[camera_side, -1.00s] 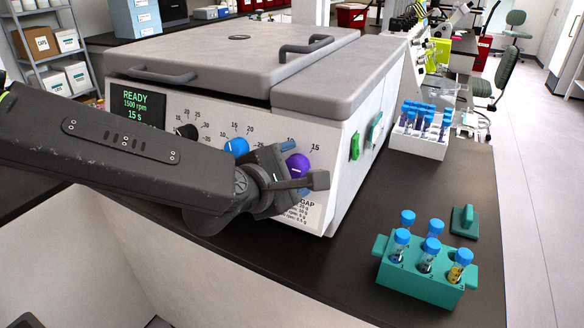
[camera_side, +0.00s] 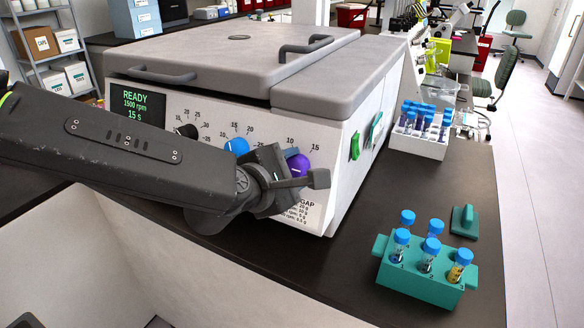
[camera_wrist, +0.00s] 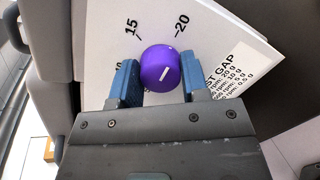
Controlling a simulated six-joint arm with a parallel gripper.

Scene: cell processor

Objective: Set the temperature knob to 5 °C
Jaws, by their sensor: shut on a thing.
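The purple knob (camera_side: 298,164) is on the machine's front panel, at the right end of a row of knobs. In the wrist view the purple knob (camera_wrist: 160,67) sits between the two blue fingers of my gripper (camera_wrist: 159,80), which is shut on it. The knob's white line is tilted, its upper end leaning right. The printed numbers 15 and 20 show above it in the wrist view. In the side view my gripper (camera_side: 280,175) covers part of the knob and its scale. The frames do not show which knob is labelled temperature.
A blue knob (camera_side: 236,147) and a black knob (camera_side: 187,131) are to the left on the panel. The display (camera_side: 138,108) reads READY, 1500 rpm, 15 s. A teal tube rack (camera_side: 420,283) and a white tube rack (camera_side: 420,143) stand on the bench to the right.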

